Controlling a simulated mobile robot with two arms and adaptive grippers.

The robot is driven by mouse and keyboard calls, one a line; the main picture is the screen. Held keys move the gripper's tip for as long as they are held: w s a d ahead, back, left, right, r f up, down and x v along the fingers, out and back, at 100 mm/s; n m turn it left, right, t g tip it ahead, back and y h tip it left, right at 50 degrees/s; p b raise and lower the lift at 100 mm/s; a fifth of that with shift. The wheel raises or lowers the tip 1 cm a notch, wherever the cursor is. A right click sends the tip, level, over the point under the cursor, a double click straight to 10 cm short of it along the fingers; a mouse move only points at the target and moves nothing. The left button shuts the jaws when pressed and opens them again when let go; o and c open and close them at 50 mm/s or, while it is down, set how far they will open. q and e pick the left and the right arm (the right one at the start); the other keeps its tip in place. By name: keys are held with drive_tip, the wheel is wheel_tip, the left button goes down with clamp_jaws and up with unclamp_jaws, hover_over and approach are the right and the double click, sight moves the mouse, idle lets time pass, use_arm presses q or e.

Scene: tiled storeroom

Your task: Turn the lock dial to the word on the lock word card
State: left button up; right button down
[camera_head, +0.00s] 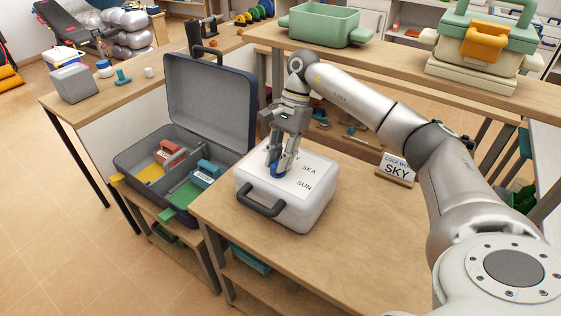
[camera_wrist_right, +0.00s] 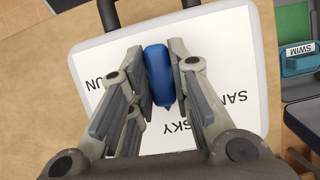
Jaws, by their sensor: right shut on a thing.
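The white lock case (camera_head: 290,215) lies on the wooden table, with a printed white top. My right gripper (camera_head: 277,168) is over it, fingers shut on the blue dial (camera_wrist_right: 160,75). In the right wrist view the dial's narrow tip points down and slightly right, towards the printed word SKY (camera_wrist_right: 180,133). Partly hidden letters "UN" and "SAN" show left and right of the fingers. The lock word card (camera_head: 397,168) stands at the table's right and reads SKY. My left gripper is not in view.
An open dark suitcase (camera_head: 211,100) with several coloured items stands left of the case. A shelf behind holds a green bin (camera_head: 325,25) and a green toolbox (camera_head: 480,55). The table front (camera_head: 330,265) is clear.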

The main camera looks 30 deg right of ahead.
drive_tip(key=shift+n, duration=0.4)
drive_tip(key=c, duration=1.3)
unclamp_jaws()
drive_tip(key=v, duration=1.2)
drive_tip(key=shift+w+a, duration=0.1)
drive_tip(key=shift+w, duration=0.1)
